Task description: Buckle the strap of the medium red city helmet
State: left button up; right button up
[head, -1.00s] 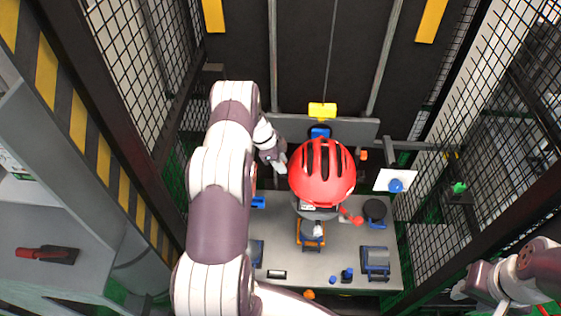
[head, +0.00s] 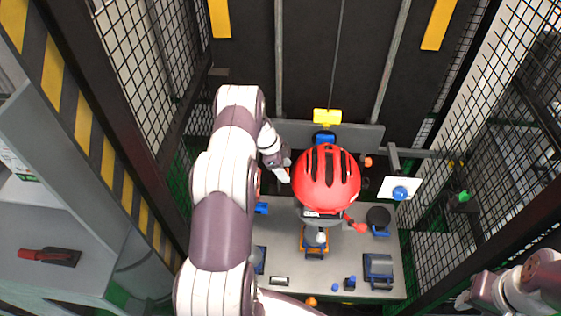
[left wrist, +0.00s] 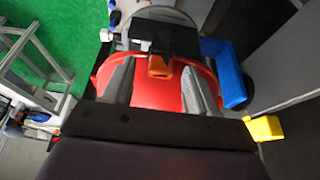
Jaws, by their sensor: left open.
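The red helmet (head: 327,180), with dark vents, sits above the grey worktable in the middle of the head view. Its red shell also shows in the left wrist view (left wrist: 155,95). My left gripper (head: 286,173) is open, close beside the helmet's left side. In the left wrist view, grey finger-like shapes flank an orange-brown block (left wrist: 160,65) by a dark piece in front of the shell. I cannot tell whether that block is a buckle part. The strap is not clearly visible. My right gripper (head: 468,298) is at the lower right, far from the helmet; its jaws are unclear.
The worktable (head: 300,268) holds several small blue, black and orange parts. A yellow block (head: 327,116) is on the vertical line behind the helmet. A white plate with a blue knob (head: 400,193) is at the right. Mesh walls and dark posts enclose both sides.

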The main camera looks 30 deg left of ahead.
pick_arm(q)
jog(key=b+v, duration=0.4)
jog(key=v, duration=0.8)
jog(key=shift+r, duration=0.1)
